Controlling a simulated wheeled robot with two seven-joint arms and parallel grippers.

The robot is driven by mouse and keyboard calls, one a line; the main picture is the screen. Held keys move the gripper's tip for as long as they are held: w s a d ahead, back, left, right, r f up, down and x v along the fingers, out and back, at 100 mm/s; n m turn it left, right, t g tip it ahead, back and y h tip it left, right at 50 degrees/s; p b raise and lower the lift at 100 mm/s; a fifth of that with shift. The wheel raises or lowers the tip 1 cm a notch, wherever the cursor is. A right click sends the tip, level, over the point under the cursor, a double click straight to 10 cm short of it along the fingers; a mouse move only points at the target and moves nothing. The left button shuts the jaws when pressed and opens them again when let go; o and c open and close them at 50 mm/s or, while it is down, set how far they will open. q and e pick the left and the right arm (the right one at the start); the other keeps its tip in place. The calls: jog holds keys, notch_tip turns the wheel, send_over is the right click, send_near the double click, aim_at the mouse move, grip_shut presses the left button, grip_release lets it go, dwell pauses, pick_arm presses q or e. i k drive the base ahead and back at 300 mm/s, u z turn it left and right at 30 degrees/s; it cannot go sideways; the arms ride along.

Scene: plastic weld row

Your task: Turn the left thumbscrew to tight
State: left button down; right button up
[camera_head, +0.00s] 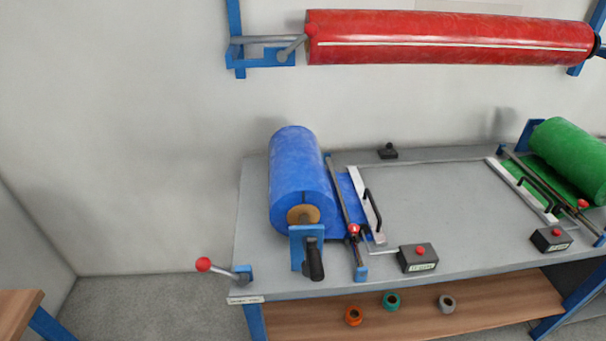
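A small red knob (353,229) with a pale mark on top sits on the rail beside the blue roll; it looks like the left thumbscrew. Its exact turn is too small to read. A similar red knob (583,203) sits on the rail by the green roll at the right. The blue roll (299,170) stands on the left part of the grey table (430,205), with a black crank handle (314,262) at its front. Neither of my grippers shows in the head view.
A lever with a red ball (204,264) sticks out at the table's left corner. Button boxes (418,259) (551,239) stand near the front edge. A red roll (450,38) hangs on the wall. Tape rings (391,301) lie on the lower shelf. The table's middle is clear.

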aim_at(354, 229)
jog(key=u, duration=1.45)
jog(key=k, duration=0.35)
jog(key=z, duration=0.85)
